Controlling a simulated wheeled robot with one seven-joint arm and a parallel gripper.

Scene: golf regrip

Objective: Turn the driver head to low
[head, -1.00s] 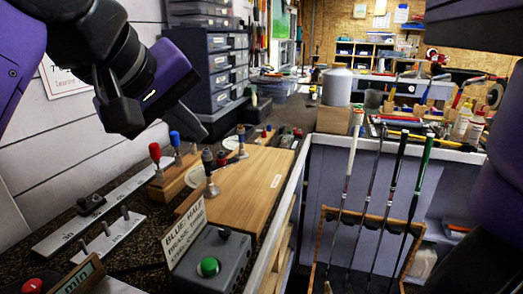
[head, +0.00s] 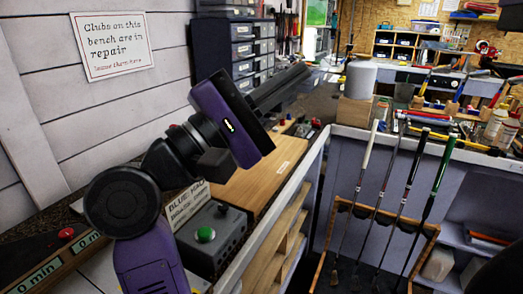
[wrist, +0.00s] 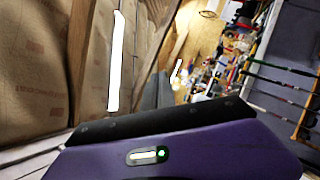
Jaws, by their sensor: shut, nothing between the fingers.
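I cannot make out a driver head or a setting marked low in either view. A grey control box (head: 212,243) with a green button (head: 205,235) and a small dark knob (head: 223,210) stands on the bench, behind and right of my arm. A lettered sign (head: 186,205) leans by it, partly hidden. My gripper (head: 302,78) is shut and empty, raised above the bench and pointing to the upper right. Its purple body and dark edge (wrist: 160,122) fill the lower part of the wrist view. My arm hides much of the bench.
A wooden board (head: 262,175) lies on the bench under my gripper. Several golf clubs stand in a wooden rack (head: 320,262) at the right. A grey cylinder (head: 361,79) and drawer units (head: 243,50) stand behind. A red button (head: 66,233) is at the left.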

